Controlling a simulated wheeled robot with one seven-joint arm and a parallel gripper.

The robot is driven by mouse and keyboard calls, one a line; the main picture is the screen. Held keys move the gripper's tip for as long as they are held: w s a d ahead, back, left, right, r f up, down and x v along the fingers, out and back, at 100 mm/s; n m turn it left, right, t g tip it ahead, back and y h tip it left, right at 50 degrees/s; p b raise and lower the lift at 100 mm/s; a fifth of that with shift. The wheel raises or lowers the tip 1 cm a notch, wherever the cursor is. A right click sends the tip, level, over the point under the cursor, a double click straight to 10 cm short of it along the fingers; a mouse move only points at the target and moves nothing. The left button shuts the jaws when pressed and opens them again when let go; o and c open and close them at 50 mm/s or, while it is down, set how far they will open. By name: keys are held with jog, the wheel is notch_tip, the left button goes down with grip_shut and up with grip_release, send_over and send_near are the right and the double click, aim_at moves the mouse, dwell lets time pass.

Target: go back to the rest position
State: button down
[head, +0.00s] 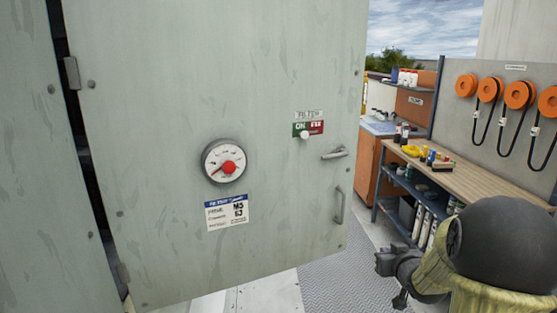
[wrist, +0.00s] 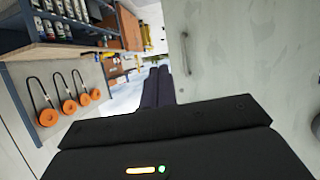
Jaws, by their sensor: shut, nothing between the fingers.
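My gripper (wrist: 157,86) shows in the wrist view as two dark fingers close together, shut and empty. It is beside a pale grey-green door (wrist: 255,60), apart from the door handle (wrist: 184,54). In the head view, part of my arm is at the lower right, right of the door (head: 270,80); the fingertips cannot be made out clearly there.
A workbench (head: 462,182) with bottles and tools stands to the right, under a panel with orange reels (head: 516,95). A grey metal floor (head: 345,275) lies between door and bench. A dark gap runs along the door's hinge side.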

jog(key=s+a+f+g+p, duration=0.1)
jog(key=s+a+g, duration=0.4)
jog(key=s, duration=0.7)
jog(key=s+a+f+g+p, duration=0.1)
jog(key=s+a+g+p, duration=0.2)
jog(key=s+a, duration=0.6)
jog(key=s+g, duration=0.2)
jog(key=s, duration=0.2)
jog(key=shift+s+f+g, duration=0.15)
jog(key=shift+f+g, duration=0.25)
jog(key=shift+a, duration=0.1)
